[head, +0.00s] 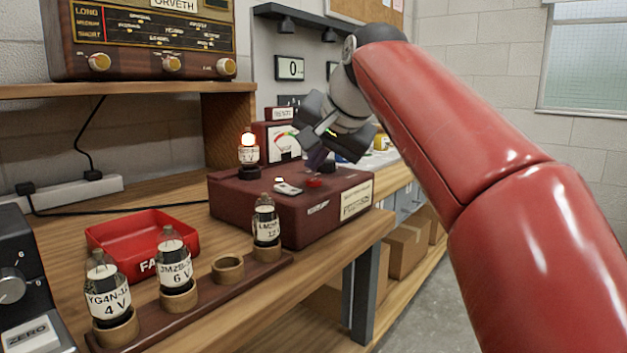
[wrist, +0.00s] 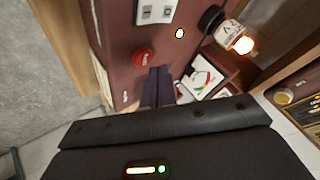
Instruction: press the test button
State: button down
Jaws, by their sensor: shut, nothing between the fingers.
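A dark red tester box (head: 262,208) stands on the bench, with a meter (head: 284,140) at its back. A round red button (head: 314,182) is on its top, and it shows in the wrist view (wrist: 144,57). My gripper (head: 317,160) is shut and empty, pointing down above the box. In the wrist view its dark fingertips (wrist: 157,73) are close beside the button; I cannot tell whether they touch it. A glowing tube (head: 248,150) stands in the box's socket. A small round lamp (wrist: 180,33) is lit beside a light switch plate (head: 288,188).
Several labelled tubes stand in a wooden rack (head: 215,290) at the front. A red tray (head: 130,226) lies behind them. A radio (head: 150,40) is on the shelf at upper left. A black instrument (head: 30,290) is at far left. Floor (head: 440,310) is clear right of the bench.

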aim_at(317, 181)
jog(key=shift+f, duration=0.15)
jog(key=shift+f, duration=0.25)
jog(key=shift+f+b, duration=0.45)
jog(key=shift+b, duration=0.05)
dwell(0.5)
jog(key=shift+r, duration=0.15)
jog(key=shift+r+p, duration=0.75)
jog(key=shift+p, duration=0.2)
notch_tip(317, 181, up, 5)
jog(key=p, duration=0.5)
jog(key=shift+r, duration=0.1)
dwell(0.3)
